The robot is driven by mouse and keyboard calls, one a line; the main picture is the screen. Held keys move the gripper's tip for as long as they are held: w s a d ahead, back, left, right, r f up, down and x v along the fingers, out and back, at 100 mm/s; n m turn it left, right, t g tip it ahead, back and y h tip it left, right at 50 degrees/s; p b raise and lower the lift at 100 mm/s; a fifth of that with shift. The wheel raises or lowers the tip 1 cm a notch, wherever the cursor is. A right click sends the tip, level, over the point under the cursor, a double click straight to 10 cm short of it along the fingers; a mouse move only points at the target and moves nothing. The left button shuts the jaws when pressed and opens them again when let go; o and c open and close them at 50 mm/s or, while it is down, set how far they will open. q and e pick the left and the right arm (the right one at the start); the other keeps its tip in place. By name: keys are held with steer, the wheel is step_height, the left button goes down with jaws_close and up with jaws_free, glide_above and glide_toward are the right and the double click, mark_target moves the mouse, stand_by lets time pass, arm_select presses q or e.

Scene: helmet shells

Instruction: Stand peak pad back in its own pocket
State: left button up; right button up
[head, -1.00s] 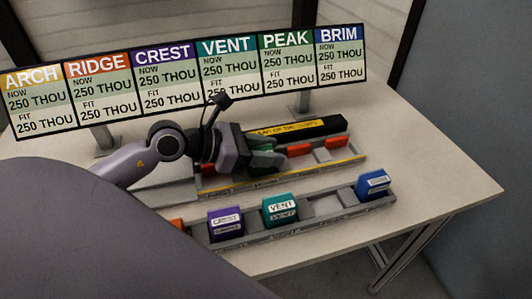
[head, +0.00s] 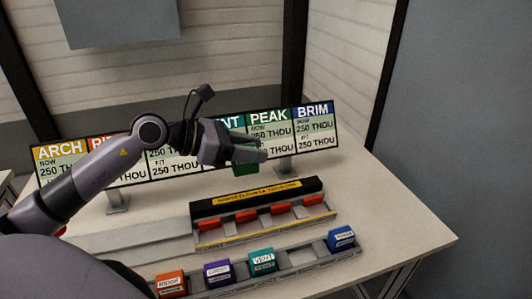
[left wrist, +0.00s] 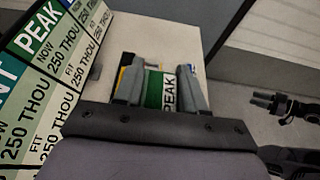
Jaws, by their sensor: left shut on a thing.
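The green peak pad (head: 245,168) is in my left gripper (head: 258,150), held in the air above the rear fixture and in front of the sign board. In the left wrist view the pad (left wrist: 154,90) sits between the two fingers, with its white PEAK label showing. The front rack (head: 303,257) holds the orange ridge pad (head: 171,284), purple crest pad (head: 218,271), teal vent pad (head: 262,261) and blue brim pad (head: 341,238). An empty pocket lies between vent and brim. In the left wrist view a dark gripper, apparently my right one (left wrist: 270,101), shows small at the right; its jaws are unclear.
The rear fixture has a black bar with a yellow label (head: 258,193) and several orange blocks (head: 280,207) along its rail. The sign board (head: 318,143) stands behind. The table's right side (head: 390,220) is clear.

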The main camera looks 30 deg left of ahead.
arm_select(q)
steer(key=shift+r, duration=0.4)
steer(key=s+d+f+m+g+h, duration=0.2)
steer(key=s+d+f, duration=0.4)
steer(key=d, duration=0.3)
steer(key=shift+f+m, duration=0.4)
steer(key=shift+f, duration=0.15)
steer(key=shift+w, duration=0.1)
